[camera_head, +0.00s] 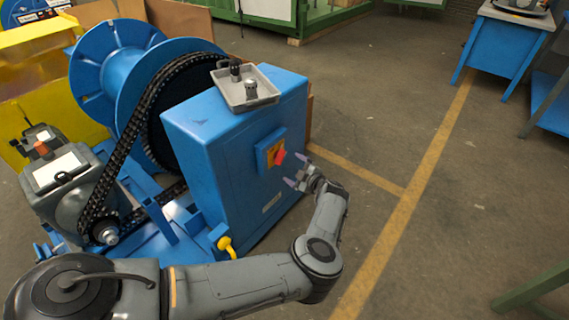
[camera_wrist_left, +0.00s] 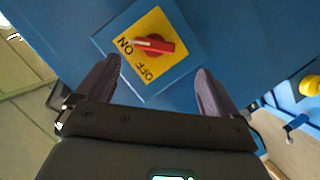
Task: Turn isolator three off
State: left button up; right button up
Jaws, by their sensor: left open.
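The isolator switch is a red rotary knob (camera_head: 279,157) on a yellow plate (camera_head: 271,150), set in a small blue box on the side of the large blue cabinet (camera_head: 215,135). In the left wrist view the knob (camera_wrist_left: 155,46) lies roughly crosswise, with a pale mark at the end by "ON". "OFF" is printed below it on the plate (camera_wrist_left: 166,24). No number shows on it. My left gripper (camera_head: 298,170) is open and empty, just off the switch face. In the wrist view its two fingers (camera_wrist_left: 157,78) stand apart on either side of the plate, short of the knob. My right gripper is not in view.
A grey tray (camera_head: 233,93) with small black and metal parts sits on the cabinet. A chain (camera_head: 128,140) and blue reel (camera_head: 118,70) stand to its left. A yellow hooked part (camera_head: 227,246) is near my left arm. The floor right of the cabinet is clear.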

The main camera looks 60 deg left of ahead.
aim_at(282, 159)
pick_arm(q)
jog(key=x, duration=0.2)
jog(key=b+x, duration=0.1)
jog(key=x, duration=0.1)
jog(key=b+x, duration=0.1)
jog(key=x, duration=0.1)
jog(key=shift+w+a+r, duration=0.2)
jog(key=shift+w+r, duration=0.05)
jog(key=shift+w, duration=0.05)
jog(key=shift+b+x, duration=0.4)
jog(key=shift+x, duration=0.35)
jog(key=shift+a, duration=0.2)
jog(key=c, duration=1)
jog(key=shift+s, duration=0.1)
jog(key=shift+c, duration=0.2)
